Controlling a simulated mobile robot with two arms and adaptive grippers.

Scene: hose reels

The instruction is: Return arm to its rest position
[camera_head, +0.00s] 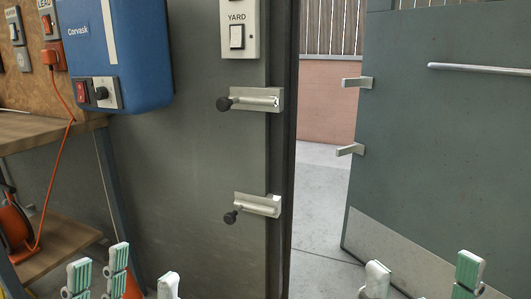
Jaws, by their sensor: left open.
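My left gripper (98,268) shows at the bottom left, pointing up. Its two fingertips with green ribbed pads stand apart, with nothing seen between them. A pale rounded part (168,285) shows to their right. My right gripper shows only in part at the bottom right: one green-padded fingertip (468,270) and a pale rounded part (376,278) to its left. Its other fingertip cannot be made out. Most of both arms is below the picture.
A grey-green panel (190,190) carries two bolts with black knobs, upper (255,100) and lower (256,204). Right of it is an open doorway (318,200) and a swung door (445,150). A blue Corvask box (115,50) and wooden shelves (60,250) stand left.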

